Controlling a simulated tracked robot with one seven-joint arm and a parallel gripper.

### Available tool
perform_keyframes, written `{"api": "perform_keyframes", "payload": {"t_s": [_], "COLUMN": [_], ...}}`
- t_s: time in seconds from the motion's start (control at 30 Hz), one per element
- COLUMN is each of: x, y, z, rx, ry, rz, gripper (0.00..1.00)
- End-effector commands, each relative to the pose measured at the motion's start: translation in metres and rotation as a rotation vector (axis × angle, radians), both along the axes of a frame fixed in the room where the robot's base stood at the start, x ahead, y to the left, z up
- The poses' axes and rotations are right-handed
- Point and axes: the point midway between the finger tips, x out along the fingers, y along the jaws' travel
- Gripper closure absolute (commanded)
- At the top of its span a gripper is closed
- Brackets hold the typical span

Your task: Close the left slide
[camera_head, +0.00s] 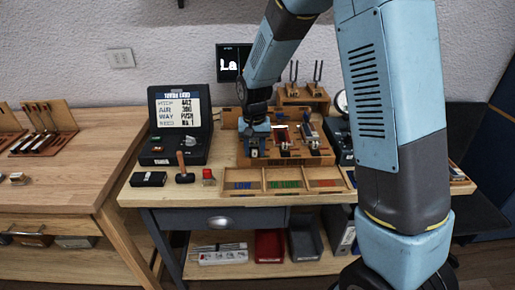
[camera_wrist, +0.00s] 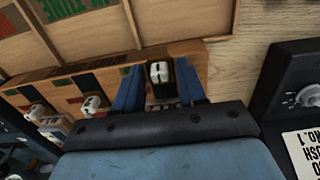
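A wooden piano-action block (camera_head: 300,160) stands on the table, with several slides side by side in its front. My gripper (camera_head: 256,145) is down at the left slide, which it mostly hides in the head view. In the wrist view the left slide (camera_wrist: 159,73) is a dark piece with a white knob. The two blue fingers of my gripper (camera_wrist: 158,68) stand on either side of it, apart, with the slide between them. Whether they touch its sides is not clear. The other slides' white knobs (camera_wrist: 92,103) show to the left in the wrist view.
A wooden tray with coloured labels (camera_head: 262,190) lies in front of the block; it also shows in the wrist view (camera_wrist: 85,52). A black case with a screen (camera_head: 180,125) stands at the left. A red-topped object (camera_head: 208,177) and a black box (camera_head: 149,179) sit near the front edge.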

Motion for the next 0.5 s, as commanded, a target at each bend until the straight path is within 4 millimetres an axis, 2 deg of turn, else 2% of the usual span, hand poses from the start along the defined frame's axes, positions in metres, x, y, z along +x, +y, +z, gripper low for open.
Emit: {"api": "perform_keyframes", "payload": {"t_s": [0.07,0.4,0.5], "x": [0.0000,0.0001,0.0002], "y": [-0.0001,-0.0003,-0.0004], "z": [0.0001,0.0002,0.0002], "rx": [0.000,0.000,0.000], "ry": [0.000,0.000,0.000], "rz": [0.000,-0.001,-0.001], "gripper": [0.68,1.00,1.00]}}
